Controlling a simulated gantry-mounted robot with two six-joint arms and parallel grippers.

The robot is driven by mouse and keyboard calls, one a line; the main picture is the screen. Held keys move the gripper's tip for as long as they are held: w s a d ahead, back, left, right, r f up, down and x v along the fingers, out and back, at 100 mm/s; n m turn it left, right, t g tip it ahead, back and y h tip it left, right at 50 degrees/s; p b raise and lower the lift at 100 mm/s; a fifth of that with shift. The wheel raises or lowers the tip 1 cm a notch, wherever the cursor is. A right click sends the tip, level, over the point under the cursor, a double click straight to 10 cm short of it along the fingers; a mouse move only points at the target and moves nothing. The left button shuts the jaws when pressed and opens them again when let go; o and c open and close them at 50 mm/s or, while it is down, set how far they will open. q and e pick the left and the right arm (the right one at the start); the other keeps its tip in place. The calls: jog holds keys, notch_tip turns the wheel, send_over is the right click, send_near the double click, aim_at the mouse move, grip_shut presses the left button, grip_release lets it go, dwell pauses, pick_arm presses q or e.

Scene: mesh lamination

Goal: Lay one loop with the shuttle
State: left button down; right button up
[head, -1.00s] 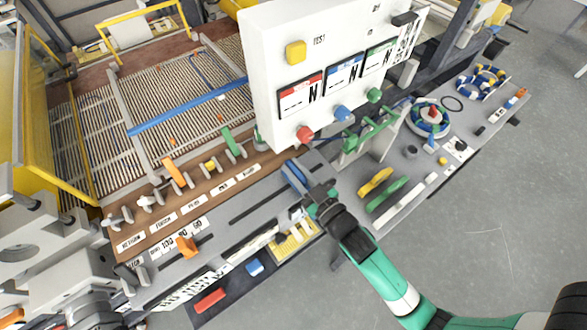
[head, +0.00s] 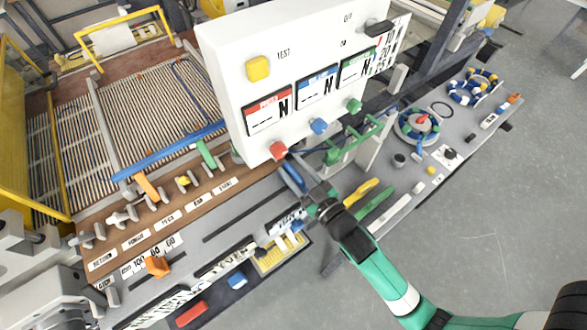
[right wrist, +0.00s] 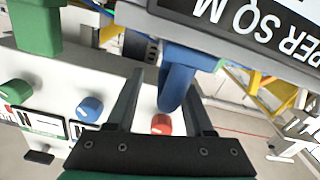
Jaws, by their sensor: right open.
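A blue upright handle (head: 293,178) stands on the grey console just below the control box. I cannot tell for certain whether it is the shuttle. My right gripper (head: 310,188) is beside it in the head view. In the right wrist view my right gripper (right wrist: 164,100) is open, with a finger on each side of the view. A curved blue handle (right wrist: 176,88) shows between the fingers, nearer the right one; I cannot tell whether it touches. A long blue bar (head: 170,150) lies across the ribbed mesh bed (head: 140,115). My left gripper is not in view.
A white control box (head: 300,85) with a yellow button and red, blue and green knobs rises close behind the right gripper. A green handled frame (head: 355,140) and a round blue-white spool (head: 416,125) lie to the right. An orange slider (head: 156,266) is at lower left.

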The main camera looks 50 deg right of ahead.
jog(key=shift+a, duration=0.1)
jog(key=b+v, duration=0.2)
jog(key=v, duration=0.9)
jog(key=shift+s+b, duration=0.3)
jog(key=shift+b, duration=0.1)
